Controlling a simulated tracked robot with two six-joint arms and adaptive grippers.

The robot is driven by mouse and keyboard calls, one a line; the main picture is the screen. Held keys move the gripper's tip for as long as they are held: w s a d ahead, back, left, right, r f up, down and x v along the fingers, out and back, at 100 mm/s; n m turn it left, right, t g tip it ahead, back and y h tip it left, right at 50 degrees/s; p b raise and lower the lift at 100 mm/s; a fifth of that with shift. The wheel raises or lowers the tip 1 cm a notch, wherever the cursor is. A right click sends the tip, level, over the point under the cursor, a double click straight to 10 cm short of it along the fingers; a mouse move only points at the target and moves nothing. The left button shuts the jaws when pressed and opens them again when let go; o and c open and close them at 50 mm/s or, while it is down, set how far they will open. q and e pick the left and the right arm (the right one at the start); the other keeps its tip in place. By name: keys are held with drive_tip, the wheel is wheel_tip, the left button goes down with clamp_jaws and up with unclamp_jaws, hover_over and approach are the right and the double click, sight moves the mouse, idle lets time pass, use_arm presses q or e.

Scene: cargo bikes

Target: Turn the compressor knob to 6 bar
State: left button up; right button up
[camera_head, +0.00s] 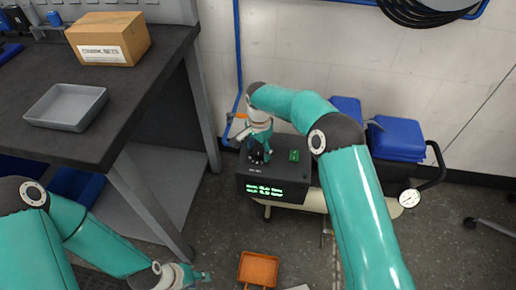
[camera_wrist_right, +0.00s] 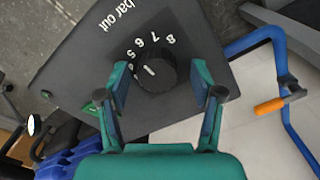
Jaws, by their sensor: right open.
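The black compressor knob (camera_wrist_right: 155,72) sits on the dark control box, with a short white pointer line. White numerals 5 to 8 curve around its far side, and the pointer faces roughly the 5–6 side; its exact setting is hard to tell. My right gripper (camera_wrist_right: 160,80) is open, a finger on each side of the knob with visible gaps. In the head view my right gripper (camera_head: 258,157) is over the compressor's control box (camera_head: 249,188), hiding most of the knob. My left gripper (camera_head: 204,276) is low near the bottom edge, away from the compressor; its opening is unclear.
The box's green display (camera_head: 264,190) is too small to read. Blue lids (camera_head: 397,137) and a gauge (camera_head: 409,198) are to the right. A blue pipe with an orange-handled valve (camera_head: 237,116) runs behind. A workbench (camera_head: 120,120) stands left; an orange tray (camera_head: 258,268) lies on the floor.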

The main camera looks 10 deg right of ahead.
sight(259, 150)
wheel_tip(259, 150, up, 12)
idle(0.5)
drive_tip(key=shift+f, duration=0.15)
